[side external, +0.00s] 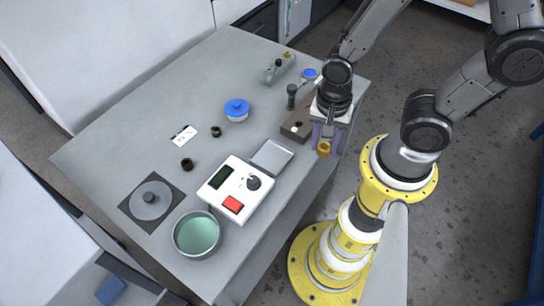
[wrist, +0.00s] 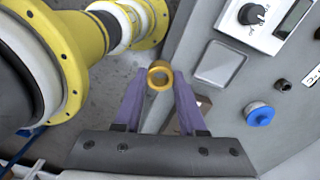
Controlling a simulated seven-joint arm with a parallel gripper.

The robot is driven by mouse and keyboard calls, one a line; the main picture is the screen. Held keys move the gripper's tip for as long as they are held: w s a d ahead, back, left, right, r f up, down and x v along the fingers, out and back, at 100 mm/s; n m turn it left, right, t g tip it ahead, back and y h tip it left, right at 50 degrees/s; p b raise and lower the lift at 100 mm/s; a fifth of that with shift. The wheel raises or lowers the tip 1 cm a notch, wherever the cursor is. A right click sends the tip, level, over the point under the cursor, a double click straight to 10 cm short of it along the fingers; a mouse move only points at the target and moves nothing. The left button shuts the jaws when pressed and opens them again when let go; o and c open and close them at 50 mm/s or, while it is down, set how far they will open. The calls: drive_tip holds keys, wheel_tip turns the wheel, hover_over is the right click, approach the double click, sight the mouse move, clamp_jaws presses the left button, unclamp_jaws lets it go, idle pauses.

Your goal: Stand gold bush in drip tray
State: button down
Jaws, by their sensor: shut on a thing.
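The gold bush (side external: 324,148) is a short ring held between the purple fingertips of my gripper (side external: 325,140). In the wrist view my gripper (wrist: 160,80) is shut on the gold bush (wrist: 159,66), with its open bore facing the camera. The bush is at the table's right edge in the side view, apart from the tray. The drip tray (side external: 271,157) is a shallow grey square, empty, lying on the table to the left of my gripper. It also shows in the wrist view (wrist: 219,63), right of the bush.
A white control box (side external: 235,190) with a dial and red button stands beside the tray. A brown block (side external: 298,124) sits close behind my gripper, with a dark upright post (side external: 291,96) near it. A blue-lidded pot (side external: 237,110) and two dark rings stand farther left.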

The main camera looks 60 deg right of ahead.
drive_tip(key=shift+w+d+r+m, duration=0.15)
drive_tip(key=shift+d+m, duration=0.25)
drive_tip(key=shift+d, duration=0.2)
hover_over(272, 157)
wheel_tip(272, 157, down, 10)
drive_tip(key=shift+r, duration=0.1)
drive_tip(key=shift+f, duration=1.55)
drive_tip(key=shift+f, duration=0.1)
drive_tip(key=shift+c, duration=2.4)
unclamp_jaws()
drive_tip(key=shift+f, duration=0.1)
